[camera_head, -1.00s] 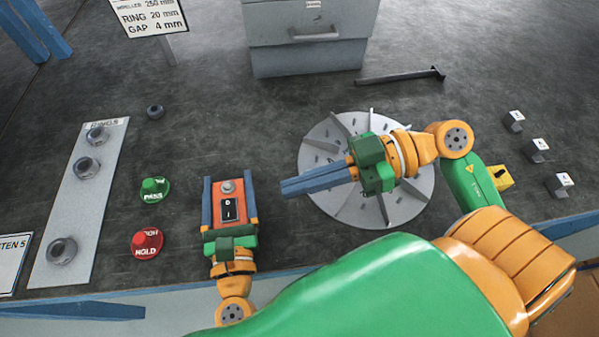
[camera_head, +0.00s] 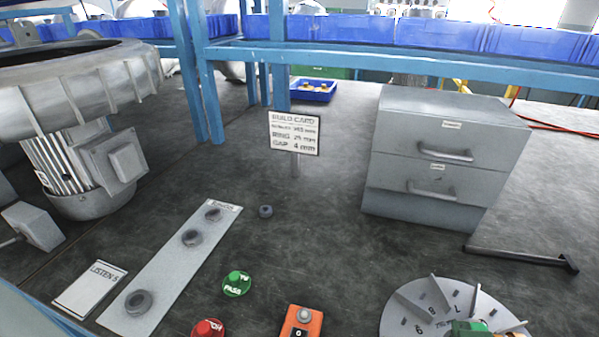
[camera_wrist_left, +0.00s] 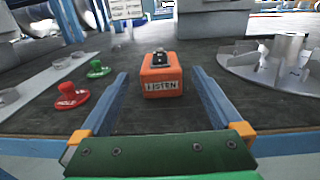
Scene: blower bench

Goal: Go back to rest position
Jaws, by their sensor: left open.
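My left gripper (camera_wrist_left: 160,75) is open and empty in the left wrist view. Its two blue fingers are spread wide, and the orange box (camera_wrist_left: 162,80) marked LISTEN stands on the bench ahead, apart from both fingers. The left gripper is outside the head view, where the top of the orange box (camera_head: 301,322) shows at the bottom edge with no fingers beside it. A small green and orange part of my right gripper (camera_head: 472,328) shows over the bladed disc (camera_head: 440,310) at the bottom right. Its fingers cannot be made out.
A green button (camera_head: 237,284) and a red button (camera_head: 208,329) stand left of the box. A pale strip (camera_head: 165,275) holds several dark rings. A build card (camera_head: 294,132), a grey drawer cabinet (camera_head: 440,150), a dark bar (camera_head: 520,258) and a large blower (camera_head: 75,110) stand farther back.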

